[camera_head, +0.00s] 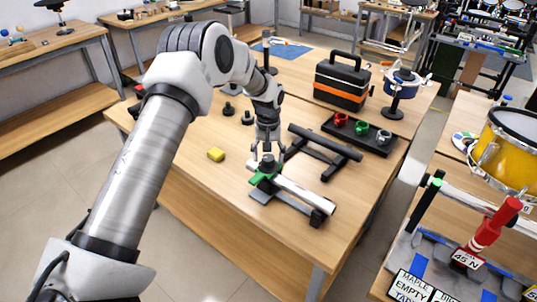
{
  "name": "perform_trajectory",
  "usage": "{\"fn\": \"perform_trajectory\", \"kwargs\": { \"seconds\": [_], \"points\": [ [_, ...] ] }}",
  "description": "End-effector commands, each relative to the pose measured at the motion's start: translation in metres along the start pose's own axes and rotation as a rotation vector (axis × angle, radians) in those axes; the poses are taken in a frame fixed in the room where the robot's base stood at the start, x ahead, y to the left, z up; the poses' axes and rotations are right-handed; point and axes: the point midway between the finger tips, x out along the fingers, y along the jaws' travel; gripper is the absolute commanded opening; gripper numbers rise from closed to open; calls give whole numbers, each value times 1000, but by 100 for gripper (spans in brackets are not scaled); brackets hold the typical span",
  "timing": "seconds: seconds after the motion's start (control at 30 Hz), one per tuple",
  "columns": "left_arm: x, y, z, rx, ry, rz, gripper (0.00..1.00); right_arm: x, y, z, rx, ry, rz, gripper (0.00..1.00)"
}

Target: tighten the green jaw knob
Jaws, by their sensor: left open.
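The green jaw knob (259,178) is at the left end of a dark clamp fixture on the wooden table. Green shows on both sides of a dark part there. A white tube (304,191) lies along the fixture, with a dark block (323,211) at its right end. My left gripper (266,153) points down just above the green part, its fingers open and close to the knob. Whether the fingers touch it cannot be told. My right gripper is not in view.
A black tray (378,139) with red and green clamps and a black-orange toolbox (342,82) stand farther back. The table front is clear.

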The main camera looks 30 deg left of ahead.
Motion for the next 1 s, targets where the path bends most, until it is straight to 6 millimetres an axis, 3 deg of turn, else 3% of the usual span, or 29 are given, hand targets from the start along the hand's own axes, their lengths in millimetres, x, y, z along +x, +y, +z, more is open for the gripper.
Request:
{"fn": "perform_trajectory", "kwargs": {
  "seconds": [0.03,0.17,0.2,0.63,1.0],
  "points": [
    [0,0,0,0,0,0,57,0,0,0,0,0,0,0],
    [0,0,0,0,0,0,11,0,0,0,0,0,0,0],
    [0,0,0,0,0,-1,8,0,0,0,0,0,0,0],
    [0,0,0,52,-1,-1,8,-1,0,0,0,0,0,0],
    [0,0,0,301,-1,-1,7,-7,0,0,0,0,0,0]
  ]
}}
